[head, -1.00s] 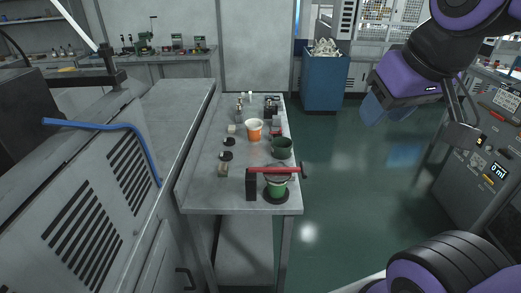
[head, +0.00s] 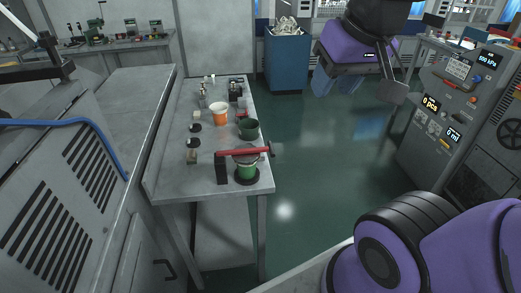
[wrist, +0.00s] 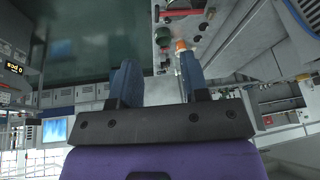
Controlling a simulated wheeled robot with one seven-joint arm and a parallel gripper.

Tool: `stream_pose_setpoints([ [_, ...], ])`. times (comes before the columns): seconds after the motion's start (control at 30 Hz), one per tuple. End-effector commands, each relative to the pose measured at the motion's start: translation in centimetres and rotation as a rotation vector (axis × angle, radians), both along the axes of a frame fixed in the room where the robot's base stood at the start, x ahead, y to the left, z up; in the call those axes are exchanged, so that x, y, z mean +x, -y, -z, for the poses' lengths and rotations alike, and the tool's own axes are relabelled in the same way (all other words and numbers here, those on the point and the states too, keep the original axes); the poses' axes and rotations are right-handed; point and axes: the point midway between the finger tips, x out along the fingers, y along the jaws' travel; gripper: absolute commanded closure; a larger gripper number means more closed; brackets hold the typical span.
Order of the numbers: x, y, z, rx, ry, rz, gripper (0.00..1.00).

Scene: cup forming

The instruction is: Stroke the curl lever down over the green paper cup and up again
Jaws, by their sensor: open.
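In the wrist view the red lever (wrist: 184,13) shows at the top. My gripper (wrist: 158,82) is open, with two blue fingers apart and nothing between them. In the head view my gripper (head: 345,85) hangs over the floor to the right, well away from the lever and cup.
Farther back on the table (head: 170,172) stand an orange and white cup (head: 219,115), a dark green cup (head: 248,130) and several small parts. A blue bin (head: 287,60) stands behind. A control panel (head: 445,105) is at the right. The floor (head: 320,150) right of the table is clear.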

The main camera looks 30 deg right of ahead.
Motion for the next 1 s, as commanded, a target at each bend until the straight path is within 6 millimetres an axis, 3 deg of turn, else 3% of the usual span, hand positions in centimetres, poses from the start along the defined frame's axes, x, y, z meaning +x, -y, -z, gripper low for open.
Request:
stream_pose_setpoints([
  [0.47,7.9,0.7,5.7,0.382,-0.42,0.691,0.58],
  [1.0,15.9,4.3,14.8,0.744,-0.958,1.534,0.58],
])
